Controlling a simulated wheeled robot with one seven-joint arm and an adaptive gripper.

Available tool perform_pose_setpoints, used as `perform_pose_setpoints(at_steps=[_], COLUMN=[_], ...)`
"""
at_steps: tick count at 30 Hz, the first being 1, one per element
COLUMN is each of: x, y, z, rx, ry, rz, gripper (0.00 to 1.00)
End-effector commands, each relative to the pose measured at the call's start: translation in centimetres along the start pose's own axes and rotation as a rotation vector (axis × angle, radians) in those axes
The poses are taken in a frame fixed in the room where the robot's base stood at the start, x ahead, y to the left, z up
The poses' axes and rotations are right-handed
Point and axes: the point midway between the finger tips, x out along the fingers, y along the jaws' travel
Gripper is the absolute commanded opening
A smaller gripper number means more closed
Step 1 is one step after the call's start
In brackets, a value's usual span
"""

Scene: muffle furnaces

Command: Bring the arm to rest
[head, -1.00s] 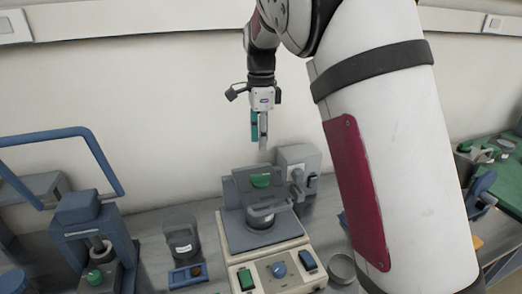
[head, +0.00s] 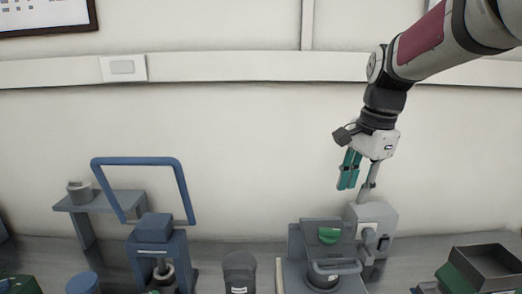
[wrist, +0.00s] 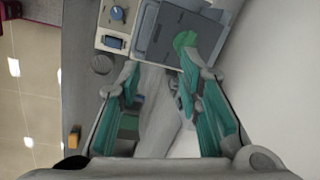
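My gripper (head: 355,190) hangs fingers-down from my arm at the right of the head view, in front of the bare wall. It is above a grey machine with a green part (head: 329,235) and a small grey box unit (head: 372,226). The wrist view shows the two teal-padded fingers (wrist: 160,72) spread apart with nothing between them. My arm reaches in from the upper right corner.
A blue-framed press (head: 160,250) stands on the bench at left, beside a small grey stand (head: 100,201). A dark open tray (head: 487,262) is at the lower right. A wall rail (head: 225,68) runs behind. The wall space left of my gripper is clear.

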Motion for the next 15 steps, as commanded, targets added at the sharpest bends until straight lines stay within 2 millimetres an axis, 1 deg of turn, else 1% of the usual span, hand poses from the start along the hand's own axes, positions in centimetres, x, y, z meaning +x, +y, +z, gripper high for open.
perform_pose_setpoints(at_steps=[1, 6, 10, 15], x=[-1.0, -3.1, -3.9, -3.9], y=[1.6, 6.4, 10.2, 15.0], z=[0.6, 2.7, 4.4, 6.4], rx=[-0.073, -0.355, -0.575, -0.862], ry=[0.000, 0.032, 0.083, 0.183], rz=[-0.027, -0.100, -0.145, -0.178], gripper=[0.33, 0.33, 0.33, 0.33])
